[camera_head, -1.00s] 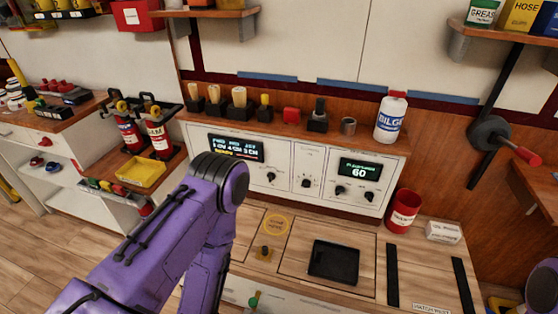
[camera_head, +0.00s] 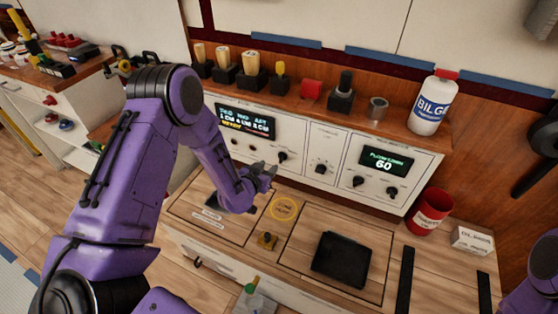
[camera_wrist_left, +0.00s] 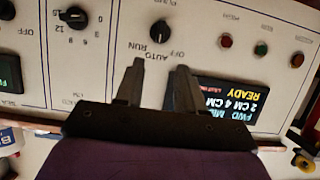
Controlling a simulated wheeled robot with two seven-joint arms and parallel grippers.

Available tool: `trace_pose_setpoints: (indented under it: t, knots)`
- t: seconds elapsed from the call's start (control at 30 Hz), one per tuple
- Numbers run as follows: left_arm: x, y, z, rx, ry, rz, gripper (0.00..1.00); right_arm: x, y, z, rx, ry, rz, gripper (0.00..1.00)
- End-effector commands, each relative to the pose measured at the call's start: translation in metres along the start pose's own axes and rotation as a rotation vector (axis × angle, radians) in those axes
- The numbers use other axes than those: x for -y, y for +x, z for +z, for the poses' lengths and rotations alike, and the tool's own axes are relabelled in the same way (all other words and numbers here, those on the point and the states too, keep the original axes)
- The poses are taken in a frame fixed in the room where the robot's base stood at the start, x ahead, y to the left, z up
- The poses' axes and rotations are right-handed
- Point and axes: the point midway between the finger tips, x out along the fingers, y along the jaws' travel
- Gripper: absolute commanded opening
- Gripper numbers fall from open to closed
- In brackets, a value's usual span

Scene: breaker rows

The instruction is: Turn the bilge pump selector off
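The pump selector is a small black knob (camera_head: 283,157) on the white panel, right of the lit display. In the left wrist view, turned upside down, the knob (camera_wrist_left: 160,31) has the labels RUN, AUTO and OFF around it; I cannot tell surely which its pointer faces. My left gripper (camera_head: 268,171) is in front of the panel, just below and left of the knob. In the wrist view its two fingers (camera_wrist_left: 157,70) are apart with nothing between them, and the knob lies beyond their tips, not touched. My right gripper is out of view.
A lit display (camera_head: 245,121) and small indicator lights (camera_wrist_left: 260,48) sit beside the selector. Another knob (camera_head: 321,168) is to its right. A black tray (camera_head: 341,260) and red cup (camera_head: 430,211) stand on the counter. A shelf above holds a bilge bottle (camera_head: 433,103).

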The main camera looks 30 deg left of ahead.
Motion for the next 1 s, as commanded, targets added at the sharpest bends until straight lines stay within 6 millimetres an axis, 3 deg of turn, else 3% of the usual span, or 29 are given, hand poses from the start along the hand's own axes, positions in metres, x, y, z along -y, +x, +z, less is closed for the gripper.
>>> trace_pose_setpoints:
  t: [0.43, 0.6, 0.83, 0.87, 0.97, 1.0]
  knots:
    - [-0.002, 0.087, 0.001, -0.001, 0.003, 0.002, 0.38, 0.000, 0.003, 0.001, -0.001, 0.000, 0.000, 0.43]
    - [-0.002, 0.101, 0.000, 0.000, 0.001, 0.002, 0.38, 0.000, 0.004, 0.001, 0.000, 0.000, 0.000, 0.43]
    - [-0.002, 0.102, 0.000, 0.001, 0.000, 0.002, 0.38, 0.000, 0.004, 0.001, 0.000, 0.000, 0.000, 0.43]
    - [-0.002, 0.102, 0.000, 0.001, 0.000, 0.002, 0.35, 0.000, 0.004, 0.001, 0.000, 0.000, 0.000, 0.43]
    - [-0.002, 0.102, 0.000, 0.001, 0.001, 0.002, 0.03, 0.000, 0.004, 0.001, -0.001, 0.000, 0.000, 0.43]
    - [-0.002, 0.102, 0.000, 0.001, 0.000, 0.002, 0.00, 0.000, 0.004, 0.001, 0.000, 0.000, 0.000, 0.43]
